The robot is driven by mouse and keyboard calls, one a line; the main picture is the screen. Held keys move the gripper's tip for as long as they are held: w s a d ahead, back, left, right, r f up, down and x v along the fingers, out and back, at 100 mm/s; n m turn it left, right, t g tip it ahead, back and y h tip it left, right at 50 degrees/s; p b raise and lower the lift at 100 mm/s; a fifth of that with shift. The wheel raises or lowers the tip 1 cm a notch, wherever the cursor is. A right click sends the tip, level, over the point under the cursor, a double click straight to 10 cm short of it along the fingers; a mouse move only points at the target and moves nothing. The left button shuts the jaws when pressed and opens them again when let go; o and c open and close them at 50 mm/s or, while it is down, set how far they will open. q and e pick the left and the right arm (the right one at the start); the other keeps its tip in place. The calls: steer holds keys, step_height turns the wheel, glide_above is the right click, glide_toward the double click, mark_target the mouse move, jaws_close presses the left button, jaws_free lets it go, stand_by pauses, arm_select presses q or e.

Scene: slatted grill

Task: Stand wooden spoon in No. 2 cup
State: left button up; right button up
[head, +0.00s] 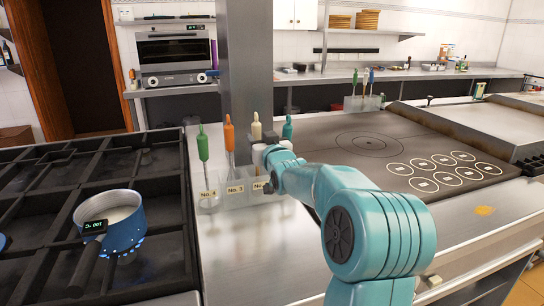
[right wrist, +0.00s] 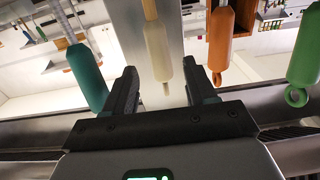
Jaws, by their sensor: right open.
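A row of clear cups (head: 232,193) stands on the steel counter, with labels reading No. 4 and No. 3 and a third label whose number my right arm hides. The wooden spoon (head: 256,132), with a cream handle and wooden shaft, stands upright behind that third label. My right gripper (right wrist: 160,75) is open. In the right wrist view the cream handle (right wrist: 158,50) lines up between its two fingers, apart from both; I cannot tell how deep it is between them. The spoon's lower end is hidden. My left gripper is not in view.
Green (head: 203,148), orange (head: 229,135) and teal (head: 287,128) handled utensils stand close on both sides of the spoon. A steel column (head: 245,70) rises behind. A blue saucepan (head: 122,225) sits over a lit burner at left. The front counter is clear.

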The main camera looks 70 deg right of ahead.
steer(key=b+v, duration=0.2)
steer(key=v, duration=1)
steer(key=shift+s+a, duration=0.15)
steer(key=shift+a, duration=0.05)
